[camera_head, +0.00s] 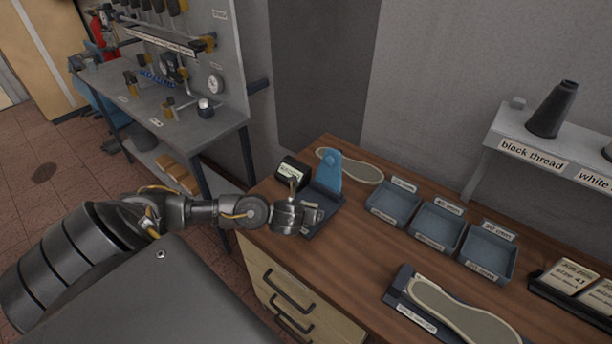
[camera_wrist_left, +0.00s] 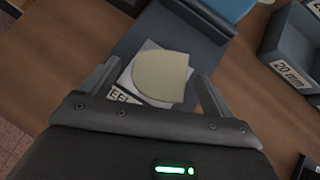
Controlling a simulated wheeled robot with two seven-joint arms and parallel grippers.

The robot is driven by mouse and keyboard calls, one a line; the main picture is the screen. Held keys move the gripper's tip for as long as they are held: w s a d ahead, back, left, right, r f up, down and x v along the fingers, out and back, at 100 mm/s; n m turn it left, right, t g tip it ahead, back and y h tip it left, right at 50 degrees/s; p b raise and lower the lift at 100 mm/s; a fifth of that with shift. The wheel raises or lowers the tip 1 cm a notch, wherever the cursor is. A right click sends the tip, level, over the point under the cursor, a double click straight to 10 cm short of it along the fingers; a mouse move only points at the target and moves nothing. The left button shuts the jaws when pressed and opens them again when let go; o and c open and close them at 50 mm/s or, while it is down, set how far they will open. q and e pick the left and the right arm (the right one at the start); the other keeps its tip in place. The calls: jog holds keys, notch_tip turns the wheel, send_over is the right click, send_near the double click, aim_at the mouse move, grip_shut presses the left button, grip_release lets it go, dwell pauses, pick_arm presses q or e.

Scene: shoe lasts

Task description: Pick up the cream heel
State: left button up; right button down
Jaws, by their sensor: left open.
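The cream heel (camera_wrist_left: 161,77) is a flat, rounded piece lying on a white label on a dark holder (camera_wrist_left: 158,32), seen in the left wrist view. My left gripper (camera_wrist_left: 154,78) is open, with one finger on each side of the heel and gaps on both sides. In the head view my left gripper (camera_head: 305,212) hangs over the dark holder with the blue upright (camera_head: 328,172), and it hides the heel there. I cannot tell the exact height of the fingers above the holder. My right gripper is not in view.
A blue-grey tray marked 20 mm (camera_wrist_left: 291,40) stands right of the holder. Several such trays (camera_head: 437,226) line the table, with a cream sole (camera_head: 350,166) behind and another on a stand (camera_head: 463,312) in front.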

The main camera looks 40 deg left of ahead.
aim_at(304, 202)
pick_arm(q)
jog(key=shift+w+a+f, duration=0.1)
jog(key=shift+w+f, duration=0.15)
jog(key=shift+w, duration=0.05)
jog(key=shift+s, duration=0.1)
jog(key=c, duration=1.2)
jog(key=shift+o, duration=0.2)
jog(key=shift+r+p, duration=0.35)
jog(key=shift+r, duration=0.15)
notch_tip(304, 202, up, 3)
jog(key=shift+f+p, duration=0.1)
jog(key=shift+p, duration=0.9)
jog(key=s+d+r+p, duration=0.1)
jog(key=s+r, duration=0.3)
jog(key=s, duration=0.3)
jog(key=s+d+r+p, duration=0.1)
jog(key=s+r+p, duration=0.1)
jog(key=s+r, duration=0.3)
jog(key=shift+s+r+p, duration=0.15)
jog(key=shift+s+p, duration=0.15)
jog(key=shift+s, duration=0.6)
